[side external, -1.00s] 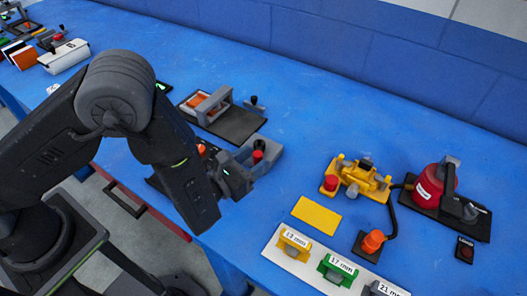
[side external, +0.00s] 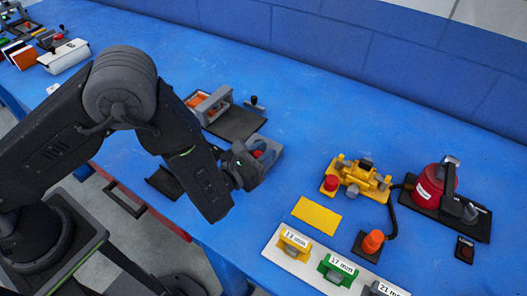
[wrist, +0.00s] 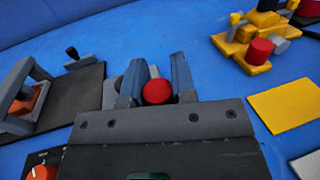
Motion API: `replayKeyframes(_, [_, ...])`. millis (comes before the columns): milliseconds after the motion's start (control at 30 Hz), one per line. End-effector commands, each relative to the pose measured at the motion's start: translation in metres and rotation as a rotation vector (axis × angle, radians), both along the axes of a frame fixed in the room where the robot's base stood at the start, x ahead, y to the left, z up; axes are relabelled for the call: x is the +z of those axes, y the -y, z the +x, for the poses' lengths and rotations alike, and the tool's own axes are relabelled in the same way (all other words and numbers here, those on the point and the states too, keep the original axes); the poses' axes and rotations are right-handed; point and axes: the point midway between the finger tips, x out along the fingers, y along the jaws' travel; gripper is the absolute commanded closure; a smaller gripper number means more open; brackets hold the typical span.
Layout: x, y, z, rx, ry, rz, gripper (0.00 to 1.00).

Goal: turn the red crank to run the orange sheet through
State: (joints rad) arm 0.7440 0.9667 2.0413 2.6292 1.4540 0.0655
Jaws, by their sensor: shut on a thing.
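The red crank knob (wrist: 157,91) sits between my gripper's two blue-grey fingers (wrist: 158,82), which are shut on it. The rest of the crank is hidden by my gripper. An orange piece (wrist: 26,103) lies in a grey frame (wrist: 37,72) to the left. It also shows in the side view (side external: 202,100). I cannot tell whether it is the orange sheet.
A dark plate (side external: 236,122) extends from the grey frame. A yellow device with a red knob (side external: 357,177), a yellow sheet (side external: 317,214) and a labelled white strip (side external: 308,268) are to the right. An orange dial (wrist: 42,173) is at lower left. Blue table is clear behind.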

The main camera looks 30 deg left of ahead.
Motion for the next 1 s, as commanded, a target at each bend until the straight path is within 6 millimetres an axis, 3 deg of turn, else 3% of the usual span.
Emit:
replayKeyframes(133, [0.0,0.0,0.0,0.0,0.0,0.0,1.0])
replayKeyframes(600, [0.0,0.002,0.001,0.028,0.0,-0.001,1.0])
replayKeyframes(1000, [0.0,0.014,0.015,0.289,0.001,-0.005,1.0])
